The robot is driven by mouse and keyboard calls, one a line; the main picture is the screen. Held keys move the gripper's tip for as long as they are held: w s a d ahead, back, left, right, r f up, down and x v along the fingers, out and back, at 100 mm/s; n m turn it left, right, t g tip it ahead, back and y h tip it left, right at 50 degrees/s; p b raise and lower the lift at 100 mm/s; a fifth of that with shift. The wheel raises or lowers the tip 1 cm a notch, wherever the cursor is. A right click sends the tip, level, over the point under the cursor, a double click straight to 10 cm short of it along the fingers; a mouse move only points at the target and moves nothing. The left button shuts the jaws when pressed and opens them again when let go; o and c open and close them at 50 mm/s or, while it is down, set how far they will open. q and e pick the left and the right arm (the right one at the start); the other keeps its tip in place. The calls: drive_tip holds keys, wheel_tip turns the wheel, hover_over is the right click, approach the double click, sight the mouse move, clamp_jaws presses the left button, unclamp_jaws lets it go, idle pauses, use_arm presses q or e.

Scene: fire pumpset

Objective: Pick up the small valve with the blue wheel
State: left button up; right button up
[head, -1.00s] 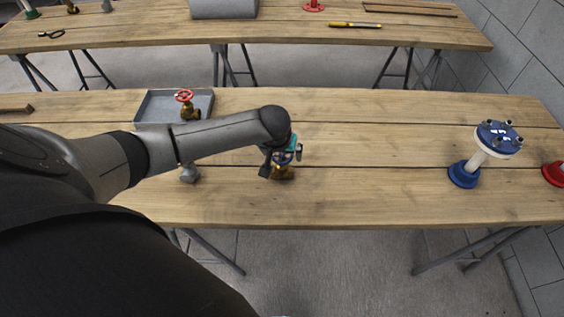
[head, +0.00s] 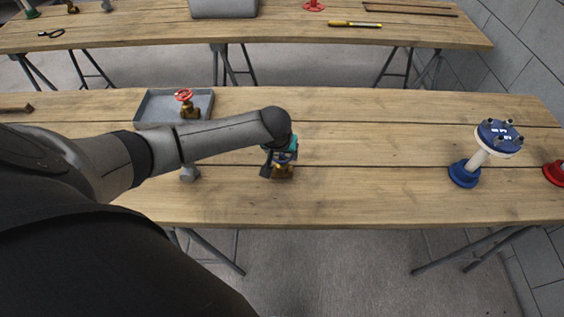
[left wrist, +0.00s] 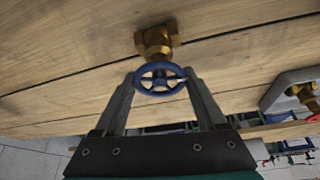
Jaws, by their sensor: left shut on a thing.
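The small valve with the blue wheel has a brass body (head: 283,172) and is upright at the near part of the front bench. In the left wrist view its blue wheel (left wrist: 160,79) sits between my fingertips, with the brass body (left wrist: 157,40) beyond. My left gripper (head: 280,158) is over the valve from above, its fingers shut on it at the wheel. The arm and gripper hide part of the wheel in the head view. I cannot tell whether the valve's base touches the wood. My right gripper is not in view.
A grey tray (head: 150,108) with a red-wheeled brass valve (head: 187,104) stands at the back left. A grey fitting (head: 189,173) lies under my arm. A blue-flanged white pipe piece (head: 481,155) stands at right, with a red piece (head: 555,172) beyond. The bench between is clear.

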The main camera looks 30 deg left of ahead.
use_arm(q)
clamp_jaws()
drive_tip(key=shift+w+r, duration=0.1)
drive_tip(key=shift+r, duration=0.05)
